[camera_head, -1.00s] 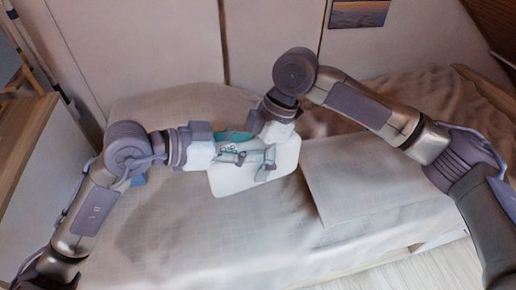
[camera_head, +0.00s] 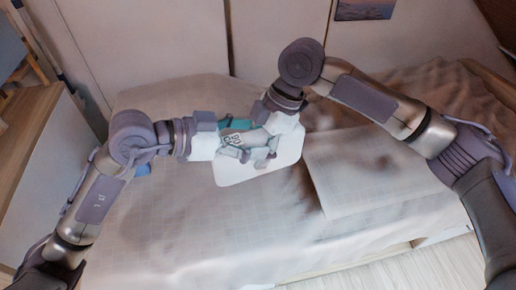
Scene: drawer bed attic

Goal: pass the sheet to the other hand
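A white sheet (camera_head: 231,177) with rounded corners is held above the bed, near the middle of the head view. My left gripper (camera_head: 238,152) comes in from the left, with its fingers over the sheet's upper left part; it looks shut on the sheet. My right gripper (camera_head: 259,158) reaches down from the upper right, with its fingers over the sheet's upper middle. Its fingers overlap the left gripper's in the picture, so I cannot tell whether they are closed on the sheet. The sheet's upper edge is mostly hidden by both grippers.
The bed (camera_head: 180,240) with a pale checked cover lies below both arms. A flat pale pillow or folded cover (camera_head: 365,175) lies to the right. A teal thing (camera_head: 233,125) shows behind the grippers. A wooden-topped cabinet (camera_head: 35,135) stands at the left, a wall behind.

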